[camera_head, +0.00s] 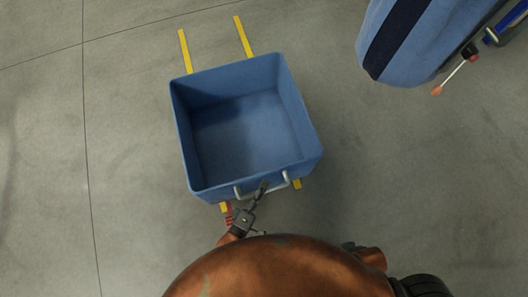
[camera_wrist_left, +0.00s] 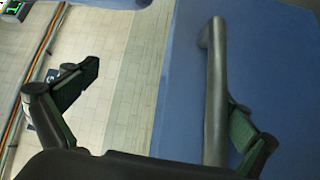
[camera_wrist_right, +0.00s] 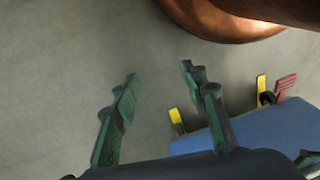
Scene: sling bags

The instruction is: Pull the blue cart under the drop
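The blue cart (camera_head: 250,130) is an open, empty box in the middle of the head view. Its grey handle (camera_head: 283,184) is on the side facing me. My left gripper (camera_head: 262,187) is at this handle. In the left wrist view the handle bar (camera_wrist_left: 215,90) runs between the parted fingers (camera_wrist_left: 165,85), close beside the right one; a gap shows to the left one. My right gripper (camera_wrist_right: 160,78) is open and empty over the floor; the cart's blue edge (camera_wrist_right: 250,132) shows at its lower right. The blue sling bag (camera_head: 415,35) hangs at the upper right.
Yellow floor strips (camera_head: 185,50) (camera_head: 243,36) extend beyond the cart's far side, and short yellow ends (camera_head: 297,184) show at its near side. A rod with an orange tip (camera_head: 437,91) sticks out by the bag. The floor left and right of the cart is clear.

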